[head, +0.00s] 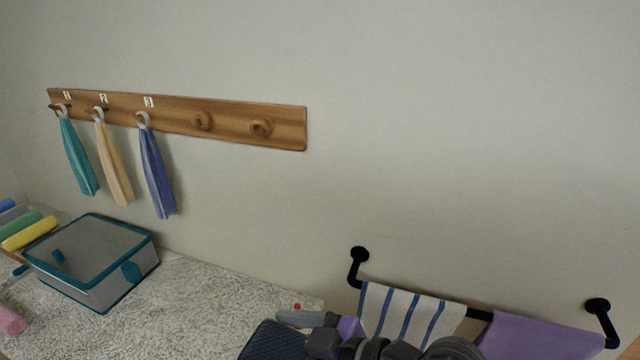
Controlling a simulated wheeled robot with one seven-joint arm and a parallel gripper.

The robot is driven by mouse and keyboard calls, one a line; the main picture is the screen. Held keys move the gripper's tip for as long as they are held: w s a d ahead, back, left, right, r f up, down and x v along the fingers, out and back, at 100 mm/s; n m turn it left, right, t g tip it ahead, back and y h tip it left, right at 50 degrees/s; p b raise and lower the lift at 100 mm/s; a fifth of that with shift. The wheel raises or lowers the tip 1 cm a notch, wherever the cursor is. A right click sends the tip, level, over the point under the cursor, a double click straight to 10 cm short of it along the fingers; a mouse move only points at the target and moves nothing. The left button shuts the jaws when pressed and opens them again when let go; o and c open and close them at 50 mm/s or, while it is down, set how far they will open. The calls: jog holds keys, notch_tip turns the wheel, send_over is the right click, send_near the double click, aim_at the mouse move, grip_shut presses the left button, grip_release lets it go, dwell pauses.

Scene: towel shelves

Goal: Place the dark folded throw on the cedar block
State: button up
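A dark navy folded cloth with a quilted look, which seems to be the throw (272,342), lies at the bottom edge of the head view, partly cut off. My gripper (312,330) is at the bottom centre, against or just above the cloth's right side. A grey finger-like part reaches left over the cloth's far edge. Whether the fingers are open, or touch the cloth, I cannot tell. I cannot make out a cedar block in this view.
A grey bin with teal edges (92,262) stands left on the speckled counter (205,295). Rolled towels (30,232) lie beyond it. A wooden peg rail (230,124) holds three hanging cloths. A black wall bar (480,315) carries striped (410,315) and purple (540,338) towels at right.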

jog(key=w+d+f+m+t+h, duration=0.3)
jog(key=d+f+m, duration=0.1)
jog(key=d+f, duration=0.3)
jog(key=w+d+f+m+t+h, duration=0.2)
jog(key=d+f+m+t, duration=0.1)
jog(key=d+f, duration=0.35)
jog(key=s+d+f+m+t+h, duration=0.1)
jog(key=s+d+f+m+h, duration=0.2)
jog(key=d+f, duration=0.3)
jog(key=s+d+f+m+t+h, duration=0.1)
jog(key=s+d+f+m+h, duration=0.2)
jog(key=d+f, duration=0.4)
jog(key=shift+s+h, duration=0.45)
jog(key=shift+h, duration=0.15)
